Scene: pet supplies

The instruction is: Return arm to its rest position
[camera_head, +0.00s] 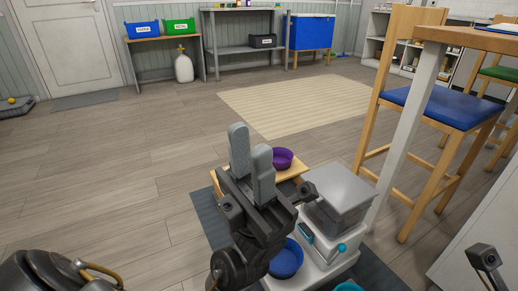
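My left gripper (250,140) stands in the lower middle of the head view, its two grey fingers pointing up. The fingers look apart, with nothing seen between them. It is in front of a small wooden stand and a white-and-grey machine, and whether it touches either is unclear. A dark part at the lower right edge looks like a piece of my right gripper (485,258). Its fingers cannot be made out. A dark link of my own arm shows at the lower left.
A purple bowl (281,158) sits on the wooden stand (292,172). The grey-topped machine (341,190) is right of my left gripper, a blue bowl (286,260) below it. A table leg (405,130) and blue-seated chair (436,105) stand at right.

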